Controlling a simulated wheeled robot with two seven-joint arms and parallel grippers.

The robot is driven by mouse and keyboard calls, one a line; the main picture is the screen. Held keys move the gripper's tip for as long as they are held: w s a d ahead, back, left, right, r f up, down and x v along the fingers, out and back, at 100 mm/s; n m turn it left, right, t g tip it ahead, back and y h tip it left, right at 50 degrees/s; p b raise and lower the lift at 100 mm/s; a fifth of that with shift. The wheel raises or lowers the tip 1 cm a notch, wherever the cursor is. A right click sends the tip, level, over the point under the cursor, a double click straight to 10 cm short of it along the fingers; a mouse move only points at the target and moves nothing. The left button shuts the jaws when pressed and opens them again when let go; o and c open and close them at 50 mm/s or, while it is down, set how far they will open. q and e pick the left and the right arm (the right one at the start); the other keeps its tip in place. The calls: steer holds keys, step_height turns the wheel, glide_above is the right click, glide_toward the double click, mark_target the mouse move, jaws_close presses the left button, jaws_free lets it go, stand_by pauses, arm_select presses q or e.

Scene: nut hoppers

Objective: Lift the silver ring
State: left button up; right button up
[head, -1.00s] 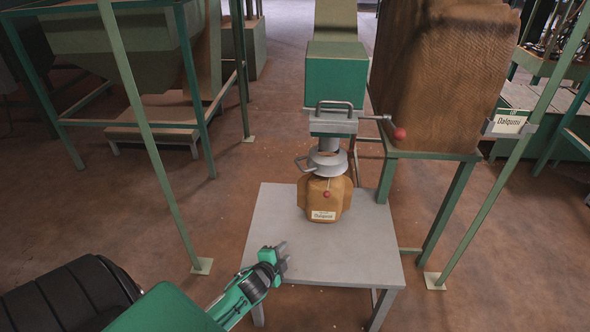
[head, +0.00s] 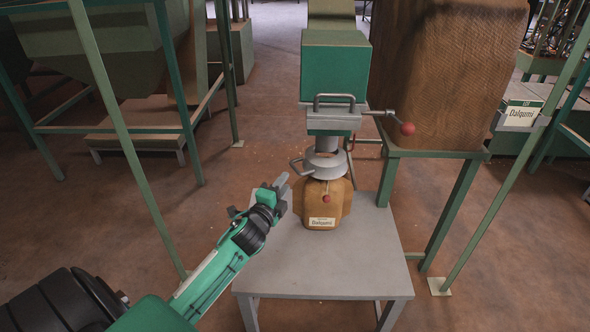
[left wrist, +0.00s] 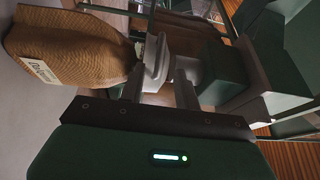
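The silver ring (head: 326,164) sits around the neck of a brown sack (head: 322,205), under the grey spout, with its loop handle on the left. In the left wrist view the ring (left wrist: 157,64) lies just beyond my fingers, between the sack (left wrist: 72,48) and the hopper outlet. My left gripper (head: 283,186) is close to the left of the ring and slightly below it, apart from it as far as I can tell. Its two fingers (left wrist: 160,92) are spread with nothing held between them. My right gripper is not in view.
The sack stands on a grey table (head: 330,262). Above the ring are the green hopper outlet (head: 335,68) and a slide gate whose red-knobbed handle (head: 407,129) sticks out right. Green posts (head: 125,140) stand at both sides. The table's front is clear.

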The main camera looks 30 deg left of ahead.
mark_target(295, 167)
arm_select(q)
steer(key=w, duration=0.2)
steer(key=w+a, duration=0.1)
steer(key=w, duration=0.5)
steer(key=shift+w+a+r+b, duration=0.1)
steer(key=shift+w+a+b, duration=0.05)
steer(key=shift+b, duration=0.15)
steer(key=shift+c, duration=0.4)
jaws_close()
